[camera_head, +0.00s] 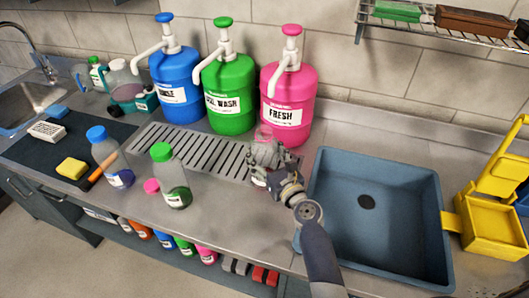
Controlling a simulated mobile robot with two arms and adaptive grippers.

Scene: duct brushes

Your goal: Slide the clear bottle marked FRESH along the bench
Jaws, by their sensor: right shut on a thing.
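My right gripper (266,157) is shut on a small clear bottle (264,133) in front of the pink FRESH jug. Its fingers cover most of the bottle, and any marking on it is too small to read. The bottle appears upright at the right end of the slotted drain grate. The large pink jug (285,92) with a pump and a FRESH label stands just behind. A loose pink cap (151,186) lies on the bench (225,213) to the left. My left gripper is not in view.
A green-capped bottle (171,178) and a blue-capped bottle (109,158) stand left. The drain grate (195,150) lies between them and the jugs. Blue (177,85) and green (229,95) pump jugs stand at the back. A blue-grey sink (375,170) opens to the right.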

